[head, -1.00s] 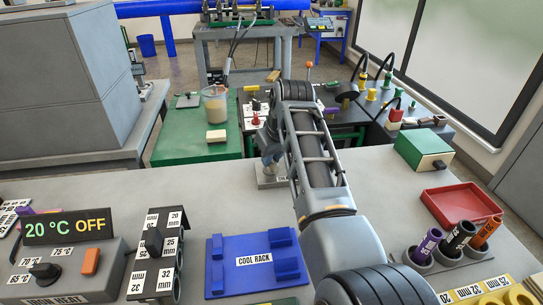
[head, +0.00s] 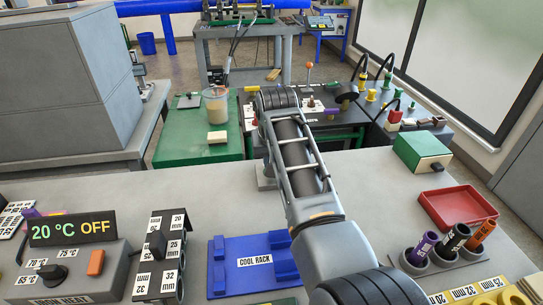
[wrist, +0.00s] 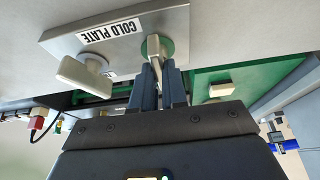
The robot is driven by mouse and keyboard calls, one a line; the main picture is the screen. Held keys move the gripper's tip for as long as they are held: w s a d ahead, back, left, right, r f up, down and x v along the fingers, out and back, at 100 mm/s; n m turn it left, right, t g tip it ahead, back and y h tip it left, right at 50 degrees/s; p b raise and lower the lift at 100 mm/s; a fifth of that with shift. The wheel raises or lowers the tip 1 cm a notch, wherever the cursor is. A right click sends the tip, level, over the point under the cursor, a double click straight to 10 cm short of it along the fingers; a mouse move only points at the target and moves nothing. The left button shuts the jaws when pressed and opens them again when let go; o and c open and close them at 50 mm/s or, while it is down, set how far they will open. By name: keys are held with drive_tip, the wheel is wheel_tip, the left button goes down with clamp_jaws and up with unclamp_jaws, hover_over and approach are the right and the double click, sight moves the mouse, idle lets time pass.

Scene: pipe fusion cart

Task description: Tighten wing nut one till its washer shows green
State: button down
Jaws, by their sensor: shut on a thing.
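The grey cold plate (wrist: 130,22), labelled COLD PLATE, shows in the wrist view. One wing nut (wrist: 154,45) sits at the plate's near right edge on a washer (wrist: 167,47) that shows green. My gripper (wrist: 158,90) is shut on this wing nut, its two dark fingers on either side of it. A second, pale wing nut (wrist: 83,77) sticks out at the left of the plate, apart from the fingers; no washer colour shows there. No number shows on either nut. In the head view my arm hides the gripper and most of the cold plate (head: 264,178).
A blue cool rack (head: 218,268), a red tray (head: 457,207), a green box (head: 422,152) and a heater box (head: 65,270) stand on the grey bench. A green table (head: 200,150) with a beaker (head: 215,105) lies beyond.

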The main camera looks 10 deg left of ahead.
idle(0.3)
drive_tip(key=c, duration=1.2)
unclamp_jaws()
drive_tip(key=shift+o, duration=0.2)
drive_tip(key=shift+r, duration=0.1)
drive_tip(key=p+v, duration=0.2)
drive_tip(key=shift+p, duration=0.35)
drive_tip(key=shift+p+v, duration=0.9)
drive_tip(key=shift+v, duration=1.9)
drive_tip(key=shift+s, duration=0.1)
